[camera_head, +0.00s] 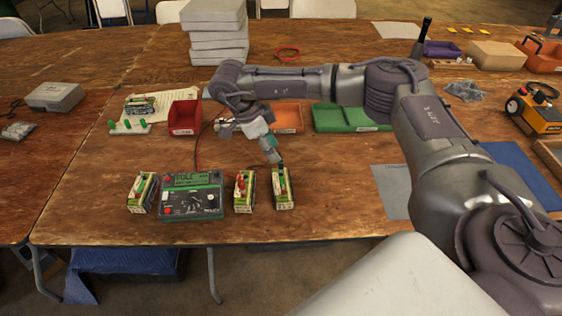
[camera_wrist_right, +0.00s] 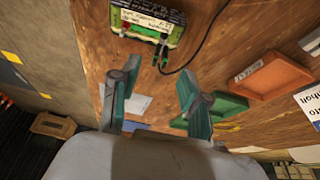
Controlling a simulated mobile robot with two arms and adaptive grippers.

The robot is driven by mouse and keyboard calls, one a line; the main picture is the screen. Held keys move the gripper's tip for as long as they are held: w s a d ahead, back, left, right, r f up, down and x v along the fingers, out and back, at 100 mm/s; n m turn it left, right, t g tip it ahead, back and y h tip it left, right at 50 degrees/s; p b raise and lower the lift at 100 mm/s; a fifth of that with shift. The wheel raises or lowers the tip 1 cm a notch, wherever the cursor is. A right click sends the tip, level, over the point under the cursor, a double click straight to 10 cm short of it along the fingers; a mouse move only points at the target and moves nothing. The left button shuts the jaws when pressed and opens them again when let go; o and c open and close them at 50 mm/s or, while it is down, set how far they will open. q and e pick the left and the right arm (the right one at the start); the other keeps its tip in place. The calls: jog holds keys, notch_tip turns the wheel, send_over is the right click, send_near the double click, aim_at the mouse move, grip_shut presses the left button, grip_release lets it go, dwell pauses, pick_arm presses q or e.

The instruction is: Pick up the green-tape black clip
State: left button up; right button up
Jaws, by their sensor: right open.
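The black clip with green tape (camera_wrist_right: 163,52) sits at the edge of a battery with a green and cream label (camera_wrist_right: 140,22) in the right wrist view. A black cable runs from the clip. In the head view the clip is small and partly hidden at the top of the rightmost battery (camera_head: 283,192). My right gripper (camera_head: 276,158) is just above that battery. In the right wrist view its fingers (camera_wrist_right: 158,72) are open and empty, pointing towards the clip, which lies between and beyond the tips. My left gripper is not in view.
The charger (camera_head: 190,200) stands left of two batteries, with another battery (camera_head: 142,193) on its left. A red clip (camera_head: 240,182) is on the middle battery (camera_head: 245,200). Red (camera_head: 184,117), orange (camera_head: 288,118) and green (camera_head: 345,118) bins stand behind. The front table edge is clear.

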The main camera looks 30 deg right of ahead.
aim_at(281, 167)
jog(key=p+x, duration=0.1)
jog(key=x, duration=0.5)
jog(key=shift+d+f, duration=0.1)
jog(key=shift+f, duration=0.15)
grip_shut()
